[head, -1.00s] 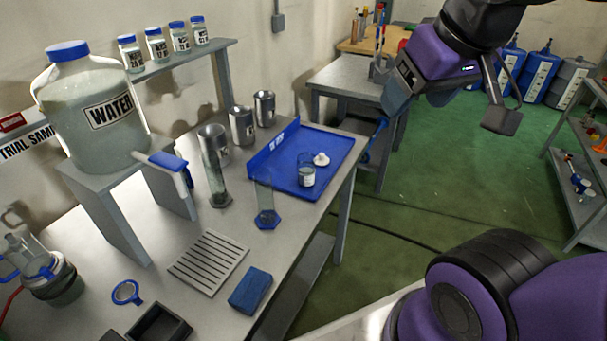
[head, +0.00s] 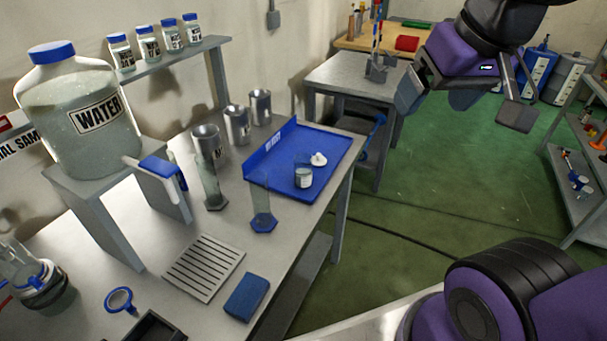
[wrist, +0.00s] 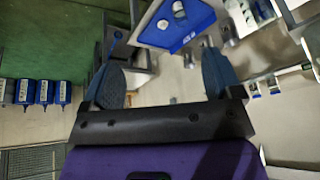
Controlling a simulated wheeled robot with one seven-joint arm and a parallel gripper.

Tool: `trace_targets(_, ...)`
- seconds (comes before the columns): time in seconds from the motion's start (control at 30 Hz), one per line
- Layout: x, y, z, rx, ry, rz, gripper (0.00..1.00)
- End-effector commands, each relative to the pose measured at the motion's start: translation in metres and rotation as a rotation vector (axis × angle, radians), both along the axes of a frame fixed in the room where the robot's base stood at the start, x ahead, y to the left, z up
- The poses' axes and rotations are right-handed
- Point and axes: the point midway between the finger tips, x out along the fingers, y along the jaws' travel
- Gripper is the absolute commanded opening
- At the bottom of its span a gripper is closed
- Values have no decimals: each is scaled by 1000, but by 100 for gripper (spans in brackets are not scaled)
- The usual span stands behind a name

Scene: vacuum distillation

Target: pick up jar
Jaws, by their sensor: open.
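A small glass jar (head: 303,177) with a pale label stands in the blue tray (head: 335,150) on the long bench, with a white lid (head: 318,159) beside it. The jar also shows at the top of the wrist view (wrist: 178,9). Several labelled jars with blue caps (head: 148,45) stand on a wall shelf. My gripper (head: 435,95) is in the air to the right of the tray, well apart from all jars. In the wrist view its two blue-grey fingers (wrist: 163,80) are spread, with nothing between them.
A large water jug (head: 70,140) stands on a raised stand at left. Metal beakers (head: 236,125) and glass cylinders (head: 262,205) stand near the tray. A grey side table (head: 350,75) lies behind, shelving (head: 585,170) at right. The green floor (head: 430,190) between is clear.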

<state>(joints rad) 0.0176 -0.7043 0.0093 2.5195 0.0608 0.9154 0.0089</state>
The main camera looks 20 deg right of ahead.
Motion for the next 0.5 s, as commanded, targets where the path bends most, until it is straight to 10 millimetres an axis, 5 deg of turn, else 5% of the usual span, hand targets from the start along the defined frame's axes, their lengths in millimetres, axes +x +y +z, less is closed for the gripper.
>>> trace_targets(0.5, 73, 23, -43, 307, 271, -213, 85)
